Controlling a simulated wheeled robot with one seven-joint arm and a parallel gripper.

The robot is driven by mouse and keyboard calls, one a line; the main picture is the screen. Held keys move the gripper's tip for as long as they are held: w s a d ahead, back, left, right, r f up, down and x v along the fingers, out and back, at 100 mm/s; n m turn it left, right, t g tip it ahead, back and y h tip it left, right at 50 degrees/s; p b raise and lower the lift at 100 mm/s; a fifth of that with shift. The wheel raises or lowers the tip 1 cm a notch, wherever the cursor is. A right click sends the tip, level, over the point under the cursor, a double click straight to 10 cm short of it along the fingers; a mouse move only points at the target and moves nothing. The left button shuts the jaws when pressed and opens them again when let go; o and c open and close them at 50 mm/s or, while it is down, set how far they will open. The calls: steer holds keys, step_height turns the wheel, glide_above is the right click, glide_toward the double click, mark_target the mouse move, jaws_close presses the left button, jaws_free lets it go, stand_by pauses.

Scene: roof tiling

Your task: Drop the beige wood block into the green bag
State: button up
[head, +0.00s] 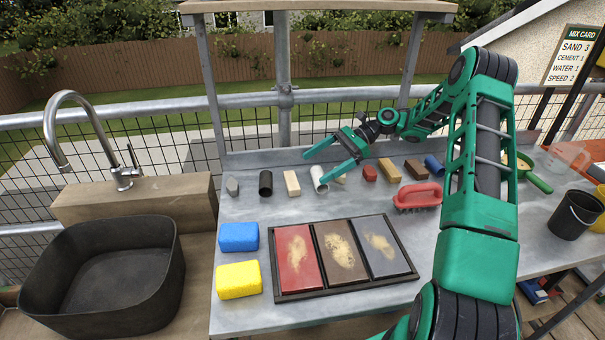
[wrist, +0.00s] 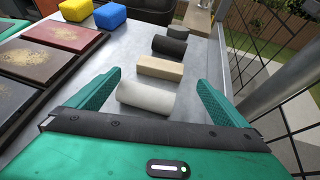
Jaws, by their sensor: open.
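The beige wood block (head: 292,183) lies on the grey worktop, between a black cylinder and a white cylinder. In the wrist view the block (wrist: 160,68) lies just beyond the white cylinder, ahead of my fingertips. My gripper (head: 316,168) is open and empty, its fingers pointing left over the worktop. In the wrist view my gripper (wrist: 159,79) has the white cylinder (wrist: 147,97) showing between its fingers; I cannot tell its exact height above it. I see no green bag in either view.
Several other small pieces, including a black cylinder (head: 265,183) and a grey piece (head: 232,187), lie in the row. A tray of coloured panels (head: 345,288), blue sponge (head: 238,237), yellow sponge (head: 238,280) and red brush (head: 418,196) lie nearer. A dark basin (head: 103,270) stands left.

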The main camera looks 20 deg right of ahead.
steer(key=shift+v, duration=1.35)
steer(key=shift+a, duration=0.1)
steer(key=shift+s+a+r+n+h, duration=0.35)
steer(key=shift+s+n+h, duration=0.1)
steer(key=shift+h, duration=0.15)
steer(key=s+d+r+n+h, duration=0.2)
steer(key=s+r+n+h, duration=0.1)
steer(key=s, duration=1)
steer(key=s+d+r+n+h, duration=0.1)
steer(key=s+r+n+h, duration=0.2)
steer(key=s, duration=1.1)
steer(key=s+d+r+n+h, duration=0.2)
steer(key=s+r+n+h, duration=0.1)
steer(key=s, duration=1)
steer(key=shift+s+d+n+h, duration=0.25)
steer(key=shift+d+n+h, duration=0.15)
steer(key=shift+n+h, duration=0.65)
